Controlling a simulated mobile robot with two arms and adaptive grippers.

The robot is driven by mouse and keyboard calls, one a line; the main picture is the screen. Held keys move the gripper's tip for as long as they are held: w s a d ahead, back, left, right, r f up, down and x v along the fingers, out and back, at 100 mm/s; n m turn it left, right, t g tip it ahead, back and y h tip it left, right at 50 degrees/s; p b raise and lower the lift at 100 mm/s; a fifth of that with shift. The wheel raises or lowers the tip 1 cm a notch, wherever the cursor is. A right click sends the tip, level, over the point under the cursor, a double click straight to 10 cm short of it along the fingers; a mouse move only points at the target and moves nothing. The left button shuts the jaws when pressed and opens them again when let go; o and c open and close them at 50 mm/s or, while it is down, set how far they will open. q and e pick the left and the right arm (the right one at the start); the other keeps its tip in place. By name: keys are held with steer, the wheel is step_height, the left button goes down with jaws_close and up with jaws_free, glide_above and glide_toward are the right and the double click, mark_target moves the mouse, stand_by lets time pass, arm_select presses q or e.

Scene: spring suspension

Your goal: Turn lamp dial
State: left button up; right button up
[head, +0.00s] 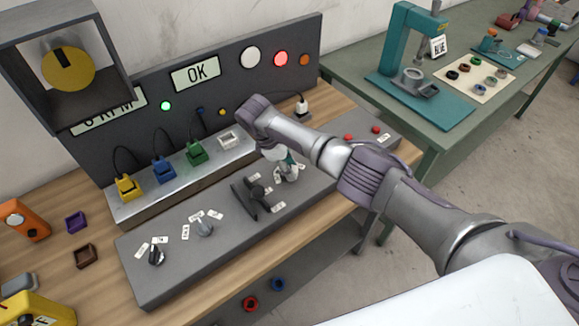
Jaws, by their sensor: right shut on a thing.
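A grey sloped control panel (190,270) lies on the wooden bench. It carries a black dial (156,257) at the left, a grey dial (204,229) and a dark lever (256,196) in the middle, with small white labels around them. My right gripper (288,172) points down at the panel's right-middle part. It is shut on a dial there that is mostly hidden by the fingers; labels show around it. I cannot read the labels, so which dial is the lamp's is unclear. My left gripper is out of view.
Coloured plugs, including a green one (196,153), stand on a metal strip behind the control panel. Red buttons (348,137) sit at its right. A green table (345,72) is behind.

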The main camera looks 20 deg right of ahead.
steer(key=o, duration=1.1)
steer(key=shift+o, duration=0.2)
steer(key=v, duration=1.2)
steer(key=shift+s+f, duration=0.1)
